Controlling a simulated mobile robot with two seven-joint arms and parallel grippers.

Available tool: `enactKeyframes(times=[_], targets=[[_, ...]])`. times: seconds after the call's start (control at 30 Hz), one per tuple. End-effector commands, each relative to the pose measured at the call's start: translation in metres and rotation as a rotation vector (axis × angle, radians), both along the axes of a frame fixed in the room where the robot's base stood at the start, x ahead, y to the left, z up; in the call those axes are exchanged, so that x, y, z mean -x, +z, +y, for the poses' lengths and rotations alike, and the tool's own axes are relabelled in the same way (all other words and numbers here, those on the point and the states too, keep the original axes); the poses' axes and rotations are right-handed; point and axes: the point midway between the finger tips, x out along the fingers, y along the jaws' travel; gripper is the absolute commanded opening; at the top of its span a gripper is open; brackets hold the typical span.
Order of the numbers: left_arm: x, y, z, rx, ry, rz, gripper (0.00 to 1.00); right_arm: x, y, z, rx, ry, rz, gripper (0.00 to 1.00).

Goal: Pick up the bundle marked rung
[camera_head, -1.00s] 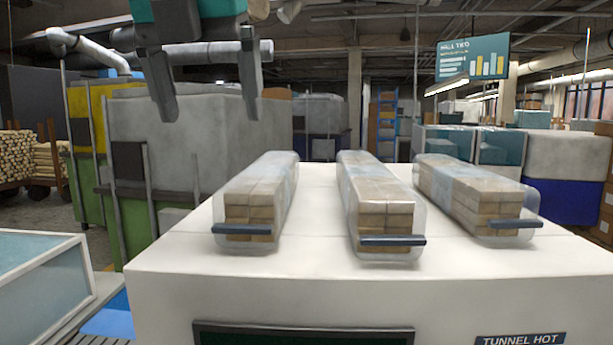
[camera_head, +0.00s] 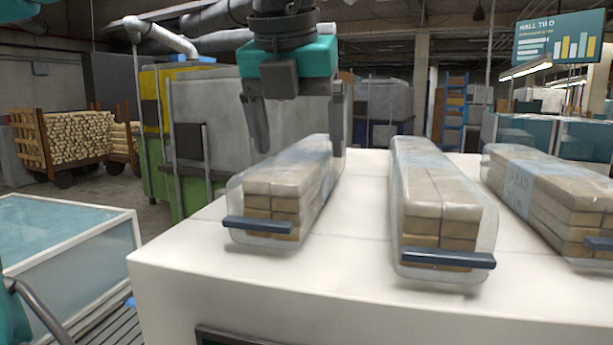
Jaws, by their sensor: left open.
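Three clear-wrapped bundles of wood lie side by side on a white machine top (camera_head: 215,275): a left bundle (camera_head: 284,190), a middle bundle (camera_head: 440,205) and a right bundle (camera_head: 550,195). Each has a pale blue band and a dark bar at its near end. The right bundle's band has blurred lettering; I cannot read which one is marked rung. My left gripper (camera_head: 300,147) is open and empty, pointing down over the far part of the left bundle. One finger is at each side; I cannot tell whether they touch it. My right gripper is not in view.
A glass-sided conveyor box (camera_head: 65,250) stands at the lower left. Grey and yellow machines (camera_head: 205,125) stand behind, with a cart of wooden rods (camera_head: 62,140) at the far left. Clear gaps separate the bundles.

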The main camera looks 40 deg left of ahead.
Motion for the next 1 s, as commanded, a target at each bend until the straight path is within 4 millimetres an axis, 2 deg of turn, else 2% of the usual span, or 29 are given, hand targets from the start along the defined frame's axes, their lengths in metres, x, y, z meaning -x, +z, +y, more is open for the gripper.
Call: enactKeyframes(times=[0.3,0.6,1.0], targets=[[-0.018,-0.04,0.005,0.001,-0.001,0.003,0.89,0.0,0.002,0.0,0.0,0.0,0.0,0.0],[-0.02,-0.044,0.006,0.001,0.0,0.0,0.89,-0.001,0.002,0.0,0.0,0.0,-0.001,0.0],[-0.02,-0.043,0.005,0.0,-0.001,0.001,0.51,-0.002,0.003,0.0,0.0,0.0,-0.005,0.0]])
